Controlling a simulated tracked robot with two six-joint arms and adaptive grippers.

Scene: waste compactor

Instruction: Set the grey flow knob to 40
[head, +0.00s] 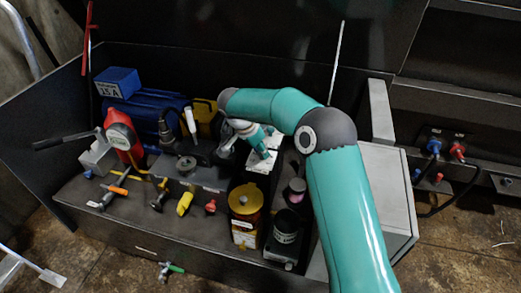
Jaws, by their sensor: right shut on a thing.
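My right gripper (222,153) is a dark shape at the end of the teal arm, in the middle of the head view. It points down and to the left, beside the grey valve block (208,177). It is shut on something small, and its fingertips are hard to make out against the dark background. The grey flow knob cannot be told for certain, and no scale or number is readable. A dark round knob (186,164) stands on the grey block, left of the gripper. My left gripper is not in view.
Orange, yellow and red valve handles line the front. A gold-coloured canister (245,202) and dark cylinders stand right of the block. A blue box (121,81) is at the back left.

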